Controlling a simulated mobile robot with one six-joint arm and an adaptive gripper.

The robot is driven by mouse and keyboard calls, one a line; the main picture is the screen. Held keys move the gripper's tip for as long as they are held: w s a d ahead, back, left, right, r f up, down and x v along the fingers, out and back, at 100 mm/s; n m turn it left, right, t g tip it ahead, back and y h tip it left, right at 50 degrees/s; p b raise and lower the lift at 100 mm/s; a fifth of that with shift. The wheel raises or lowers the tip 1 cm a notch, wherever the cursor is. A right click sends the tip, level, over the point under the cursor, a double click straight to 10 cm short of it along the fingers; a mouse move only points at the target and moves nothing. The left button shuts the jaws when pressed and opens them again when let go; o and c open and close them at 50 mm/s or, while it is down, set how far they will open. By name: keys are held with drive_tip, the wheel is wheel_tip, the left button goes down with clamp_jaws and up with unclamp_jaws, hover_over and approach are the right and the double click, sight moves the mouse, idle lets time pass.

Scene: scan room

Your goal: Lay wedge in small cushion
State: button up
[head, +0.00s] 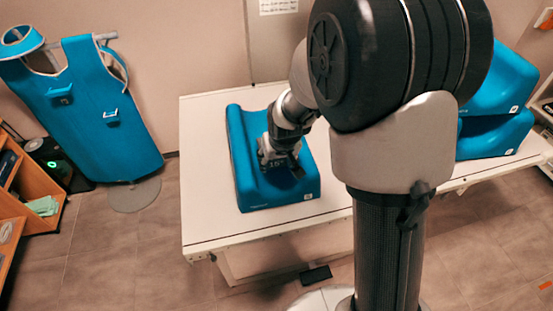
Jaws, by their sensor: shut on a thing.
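A blue cushion (265,198) with a hollow along its middle lies on the white table, left of my arm's column. My gripper (283,166) points down into the hollow. It is shut on a small grey piece (272,160) with a mark that looks like "15", which I take to be the wedge. The gripper and arm cover much of this piece. I cannot tell whether it touches the cushion's surface.
Two larger blue cushions (497,90) are stacked on the table at the right, partly behind my arm. The white table (205,185) is bare left of the cushion. A blue apron (95,115) hangs on a stand at the left, near wooden shelves (22,190).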

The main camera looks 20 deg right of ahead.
drive_tip(key=shift+f, duration=0.3)
drive_tip(key=o, duration=1)
drive_tip(key=shift+o, duration=0.2)
drive_tip(key=shift+r, duration=0.15)
drive_tip(key=shift+r, duration=0.35)
drive_tip(key=s+f+p+v, duration=0.1)
drive_tip(key=s+p+v, duration=0.15)
drive_tip(key=v, duration=0.95)
drive_tip(key=s+f+p+v, duration=0.1)
drive_tip(key=s+p+v, duration=0.15)
drive_tip(key=v, duration=0.85)
drive_tip(key=s+r, duration=0.2)
drive_tip(key=s, duration=1.2)
drive_tip(key=shift+r+b, duration=0.35)
drive_tip(key=shift+b, duration=0.05)
drive_tip(key=shift+w, duration=0.1)
